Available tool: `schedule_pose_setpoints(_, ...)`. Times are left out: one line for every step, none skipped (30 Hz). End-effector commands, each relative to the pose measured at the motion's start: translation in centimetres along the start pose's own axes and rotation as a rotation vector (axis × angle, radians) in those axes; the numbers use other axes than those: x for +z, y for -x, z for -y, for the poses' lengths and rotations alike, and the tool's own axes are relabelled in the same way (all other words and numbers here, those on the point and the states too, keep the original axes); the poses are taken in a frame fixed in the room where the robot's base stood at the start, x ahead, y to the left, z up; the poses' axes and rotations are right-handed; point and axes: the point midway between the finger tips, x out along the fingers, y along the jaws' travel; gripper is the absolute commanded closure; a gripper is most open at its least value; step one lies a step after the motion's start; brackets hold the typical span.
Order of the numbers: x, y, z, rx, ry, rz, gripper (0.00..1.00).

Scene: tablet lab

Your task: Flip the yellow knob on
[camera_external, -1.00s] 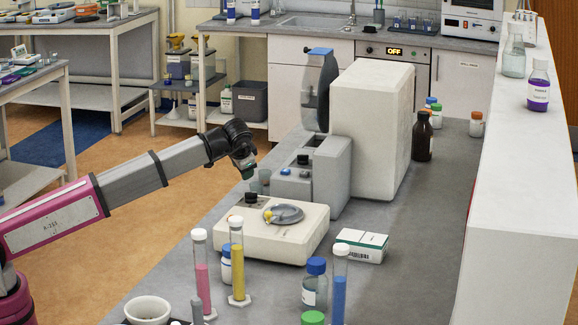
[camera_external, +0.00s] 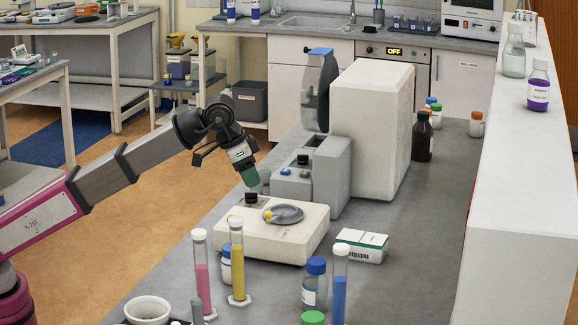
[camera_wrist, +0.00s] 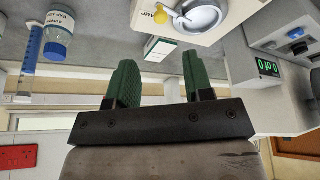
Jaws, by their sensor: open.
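The yellow knob (camera_external: 267,215) is a small piece at the left edge of a round grey dish on the off-white low device (camera_external: 290,250). In the wrist view the yellow knob (camera_wrist: 154,46) shows at the top, beside the shiny round dish (camera_wrist: 203,17). My gripper (camera_external: 251,178) hangs above the back left part of the device, higher than the knob and apart from it. In the wrist view my gripper (camera_wrist: 158,75) has its two green fingers spread with nothing between them.
The grey and white instrument (camera_external: 370,125) rises behind. A pink tube (camera_external: 202,275) and a yellow tube (camera_external: 238,265) stand in front. A green-white box (camera_external: 361,245) lies to the right.

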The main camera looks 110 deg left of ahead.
Motion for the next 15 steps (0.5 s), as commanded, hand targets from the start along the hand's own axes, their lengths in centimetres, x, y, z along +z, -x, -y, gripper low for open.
schedule_pose_setpoints(0.0, -0.6, 0.0, -0.001, 0.0, 0.002, 0.53)
schedule_pose_setpoints(0.1, -1.0, 0.1, -0.001, 0.0, 0.002, 0.53)
schedule_pose_setpoints(0.1, -1.5, 0.1, -0.002, 0.0, 0.003, 0.53)
schedule_pose_setpoints(0.1, -1.9, 0.1, -0.002, 0.0, 0.003, 0.53)
schedule_pose_setpoints(0.1, -2.4, 0.1, -0.002, 0.0, 0.002, 0.53)
schedule_pose_setpoints(0.1, -3.1, 0.1, -0.002, 0.0, 0.002, 0.53)
schedule_pose_setpoints(0.1, -3.7, 0.1, -0.002, 0.0, 0.003, 0.53)
schedule_pose_setpoints(0.1, -4.2, 0.1, -0.002, 0.0, 0.003, 0.53)
schedule_pose_setpoints(0.1, -4.9, 0.1, -0.002, 0.0, 0.002, 0.53)
schedule_pose_setpoints(0.1, -5.4, 0.1, -0.002, 0.0, 0.002, 0.53)
schedule_pose_setpoints(0.0, -6.0, 0.1, -0.002, 0.0, 0.002, 0.53)
schedule_pose_setpoints(0.0, -6.6, 0.1, -0.003, 0.0, 0.003, 0.53)
schedule_pose_setpoints(0.0, -7.0, 0.1, -0.002, 0.0, 0.002, 0.53)
schedule_pose_setpoints(0.0, -7.5, 0.1, -0.002, 0.0, 0.001, 0.53)
schedule_pose_setpoints(0.0, -8.0, 0.1, -0.002, 0.0, 0.001, 0.53)
